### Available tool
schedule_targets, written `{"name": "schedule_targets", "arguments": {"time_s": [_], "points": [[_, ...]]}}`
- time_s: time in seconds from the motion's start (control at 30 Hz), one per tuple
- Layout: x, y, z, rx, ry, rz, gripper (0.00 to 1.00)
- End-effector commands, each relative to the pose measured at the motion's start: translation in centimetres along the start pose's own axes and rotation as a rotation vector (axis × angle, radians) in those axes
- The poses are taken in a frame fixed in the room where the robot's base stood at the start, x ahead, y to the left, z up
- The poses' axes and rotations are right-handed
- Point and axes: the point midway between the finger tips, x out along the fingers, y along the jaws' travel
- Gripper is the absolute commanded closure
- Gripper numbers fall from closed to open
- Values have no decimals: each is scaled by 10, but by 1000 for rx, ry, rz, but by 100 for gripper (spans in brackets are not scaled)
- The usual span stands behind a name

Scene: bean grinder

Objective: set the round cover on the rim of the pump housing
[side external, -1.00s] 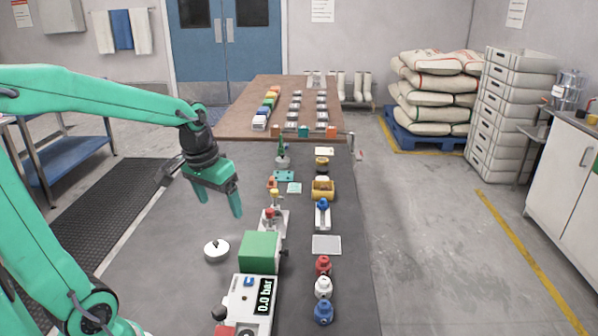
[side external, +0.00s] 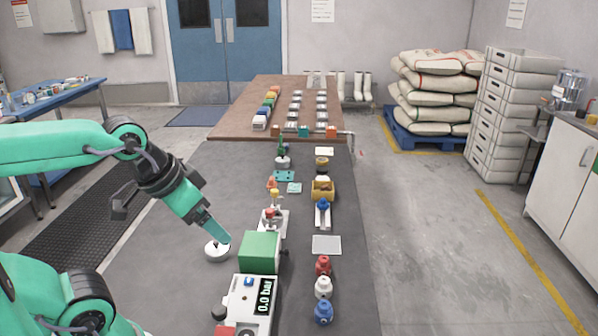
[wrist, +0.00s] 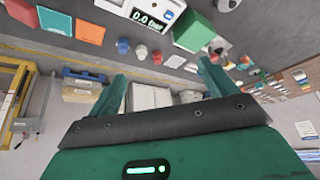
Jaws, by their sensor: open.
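The round cover (side external: 216,252) is a white disc with a dark centre knob, lying on the dark bench left of the green block (side external: 260,250). My gripper (side external: 222,238) points down and right, its fingertips overlapping the cover's upper right edge in the side view. I cannot tell whether they touch it. In the wrist view my gripper (wrist: 163,76) has its two fingers spread wide with nothing held between them. The cover is not clearly made out there. I cannot tell which part is the pump housing; the green block stands behind a white unit (side external: 243,300) whose display reads 0.0 bar.
Red (side external: 323,265), white (side external: 323,288) and blue (side external: 323,312) knobbed parts stand on the right, near a pale square plate (side external: 326,245). Small fittings line the bench farther back. The bench left of the cover is clear.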

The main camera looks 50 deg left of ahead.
Motion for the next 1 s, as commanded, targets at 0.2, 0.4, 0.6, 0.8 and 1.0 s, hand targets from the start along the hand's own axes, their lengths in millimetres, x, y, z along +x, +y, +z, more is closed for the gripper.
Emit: {"name": "schedule_targets", "arguments": {"time_s": [0.2,0.4,0.6,0.8,1.0], "points": [[0,0,0,-1,0,-1,16],[2,-3,-3,-1,-9,-5,16],[12,-13,-11,0,-50,-23,16],[32,-33,-25,4,-119,-46,16],[57,-60,-36,8,-197,-61,16]]}}
